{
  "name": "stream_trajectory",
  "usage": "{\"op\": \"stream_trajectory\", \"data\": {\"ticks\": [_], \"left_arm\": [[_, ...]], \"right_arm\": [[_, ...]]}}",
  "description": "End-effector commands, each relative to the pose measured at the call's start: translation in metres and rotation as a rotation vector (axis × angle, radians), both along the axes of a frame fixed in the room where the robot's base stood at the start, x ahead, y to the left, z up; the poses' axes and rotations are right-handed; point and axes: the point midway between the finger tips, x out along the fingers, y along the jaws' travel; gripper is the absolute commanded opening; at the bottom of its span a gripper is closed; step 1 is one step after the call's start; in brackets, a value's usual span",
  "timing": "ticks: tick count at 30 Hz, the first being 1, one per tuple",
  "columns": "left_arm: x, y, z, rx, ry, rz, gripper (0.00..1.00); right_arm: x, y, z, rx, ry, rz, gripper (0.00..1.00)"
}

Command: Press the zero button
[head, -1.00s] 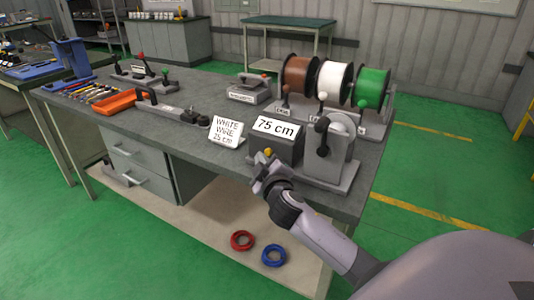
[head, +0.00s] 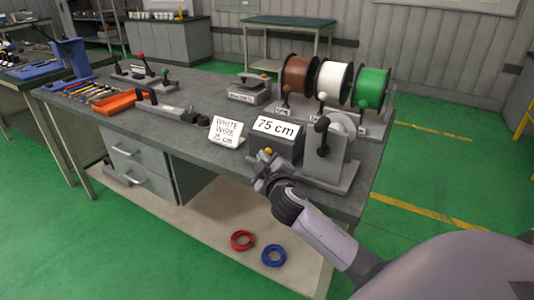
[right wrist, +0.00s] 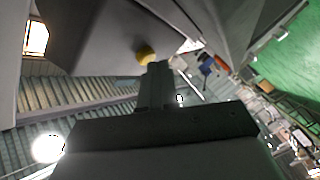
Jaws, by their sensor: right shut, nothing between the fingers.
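The yellow button also shows in the right wrist view (right wrist: 145,55), right beside my fingertips. My right gripper (head: 262,162) is shut and empty, at the button just in front of the box. In the right wrist view its closed fingers (right wrist: 155,70) end right by the button; I cannot tell whether they touch it. My left gripper is not in view.
A crank device (head: 327,158) stands right of the box, with brown, white and green wire spools (head: 333,82) behind. A sign (head: 226,131) reading "WHITE WIRE 25 cm" stands to the left. Red and blue wire coils (head: 273,255) lie on the low shelf below.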

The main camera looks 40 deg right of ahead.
Motion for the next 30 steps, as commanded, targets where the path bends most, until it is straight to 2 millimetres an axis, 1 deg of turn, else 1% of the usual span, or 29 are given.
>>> {"op": "stream_trajectory", "data": {"ticks": [8,17,30], "left_arm": [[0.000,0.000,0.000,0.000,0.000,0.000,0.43],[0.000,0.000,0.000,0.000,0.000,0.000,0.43],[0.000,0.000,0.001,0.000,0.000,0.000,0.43]], "right_arm": [[0.001,-0.004,0.000,-0.001,0.000,-0.001,0.00],[0.001,-0.004,0.000,-0.001,0.000,-0.001,0.00],[-0.006,0.012,0.000,0.000,0.000,0.000,0.00]]}}
